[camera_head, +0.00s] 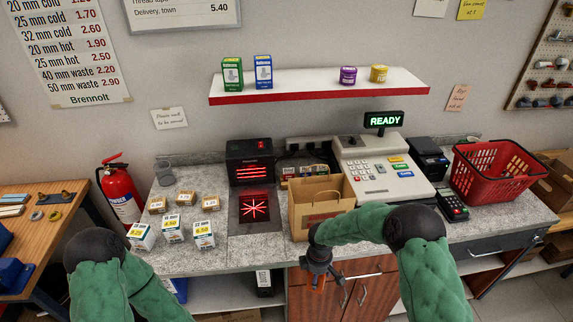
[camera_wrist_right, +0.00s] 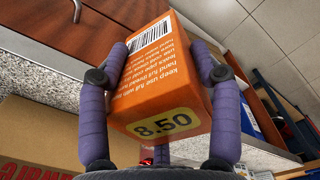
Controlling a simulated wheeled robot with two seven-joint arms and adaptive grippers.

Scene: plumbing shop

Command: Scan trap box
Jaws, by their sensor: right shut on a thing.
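My right gripper (camera_head: 318,272) is shut on an orange box (camera_wrist_right: 160,85), held in front of the counter, below the paper bag. In the right wrist view the fingers (camera_wrist_right: 160,95) press its two sides. Its barcode (camera_wrist_right: 151,46) and a yellow 8.50 label (camera_wrist_right: 164,123) face the wrist camera. Whether it is the trap box cannot be read. In the head view only a little orange shows under the gripper. The black scanner (camera_head: 250,162) shows red lines, with its lit scan plate (camera_head: 254,208) on the counter. Of my left arm only the upper part shows.
A brown paper bag (camera_head: 322,205) stands right of the scan plate. Several priced boxes (camera_head: 172,228) and small brown boxes (camera_head: 185,198) stand left of it. Behind are the till (camera_head: 380,172) and its READY display (camera_head: 383,119). A red basket (camera_head: 492,172) is at right.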

